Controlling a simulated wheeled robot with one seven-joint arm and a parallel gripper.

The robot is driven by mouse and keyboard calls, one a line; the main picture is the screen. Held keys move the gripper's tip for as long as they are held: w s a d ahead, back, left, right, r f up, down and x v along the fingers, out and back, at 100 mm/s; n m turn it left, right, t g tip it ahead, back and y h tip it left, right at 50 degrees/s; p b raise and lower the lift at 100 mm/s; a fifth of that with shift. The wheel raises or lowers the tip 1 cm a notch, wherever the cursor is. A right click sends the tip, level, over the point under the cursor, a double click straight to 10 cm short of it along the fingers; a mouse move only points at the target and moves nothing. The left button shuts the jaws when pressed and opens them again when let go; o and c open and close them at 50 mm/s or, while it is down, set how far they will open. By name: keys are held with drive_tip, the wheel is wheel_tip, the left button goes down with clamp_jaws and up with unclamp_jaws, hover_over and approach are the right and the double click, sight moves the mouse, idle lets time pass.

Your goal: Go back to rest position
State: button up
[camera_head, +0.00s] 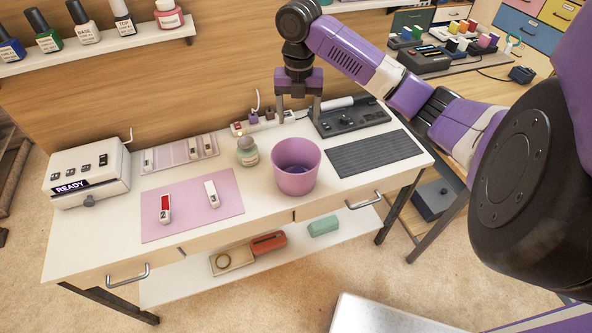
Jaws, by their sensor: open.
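My gripper (299,112) points downward above the back part of the white table (110,238), with its two fingers apart and nothing between them. It is behind and above the pink cup (296,168), close to the black device with a white roller. My purple arm reaches in from the right side of the picture. The pink cup stands upright near the table's middle and has something dark inside that I cannot make out. Whether the fingertips touch anything on the table cannot be told.
A white box reading READY (88,173) stands at the left. A glass jar (247,152), a black device (347,119) and a dark grey mat (373,153) are around the cup. A bottle shelf (100,46) is on the wall.

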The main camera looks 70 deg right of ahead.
drive_tip(key=shift+r, duration=1.5)
